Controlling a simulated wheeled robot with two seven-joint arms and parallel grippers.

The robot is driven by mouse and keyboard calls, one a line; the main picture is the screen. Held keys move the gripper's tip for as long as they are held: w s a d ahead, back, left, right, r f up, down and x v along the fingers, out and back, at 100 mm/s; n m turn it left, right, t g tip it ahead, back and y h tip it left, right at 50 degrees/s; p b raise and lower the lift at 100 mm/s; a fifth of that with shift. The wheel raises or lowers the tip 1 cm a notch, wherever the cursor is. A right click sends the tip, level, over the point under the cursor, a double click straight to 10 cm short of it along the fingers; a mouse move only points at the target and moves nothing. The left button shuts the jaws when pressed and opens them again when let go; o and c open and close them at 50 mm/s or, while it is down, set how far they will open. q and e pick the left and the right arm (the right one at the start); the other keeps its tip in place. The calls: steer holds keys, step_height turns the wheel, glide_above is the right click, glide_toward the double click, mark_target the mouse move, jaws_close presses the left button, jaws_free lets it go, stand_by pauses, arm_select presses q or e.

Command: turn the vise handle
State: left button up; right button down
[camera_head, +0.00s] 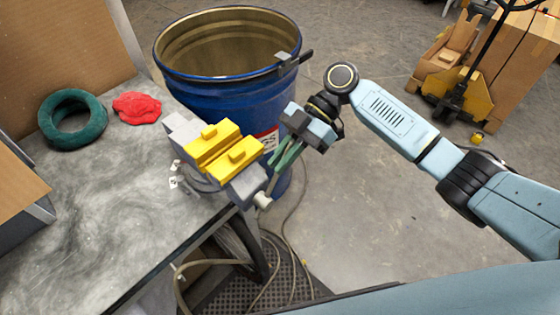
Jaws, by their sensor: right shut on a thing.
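The vise (186,127) is grey with yellow jaw pads and is fixed at the right edge of the grey workbench. Its screw end with the light handle (262,200) points toward the lower right, beyond the bench edge. My right gripper (274,168) reaches in from the right. Its green fingers point down and left beside the vise's front end and are shut on the upper part of the handle, which the fingers mostly hide. My left gripper is not in view.
A blue open drum (200,85) stands close behind the vise. A green ring (72,118) and a red cloth (137,107) lie on the workbench (90,210). Hoses (285,240) hang below. A yellow pallet jack (465,95) with boxes stands at upper right; the floor between is clear.

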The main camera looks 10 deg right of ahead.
stand_by(0.3)
steer(key=c, duration=1.5)
jaws_free()
steer(key=b+v, duration=0.2)
steer(key=v, duration=1.1)
steer(key=shift+w+d+r, duration=0.1)
steer(key=shift+r, duration=0.1)
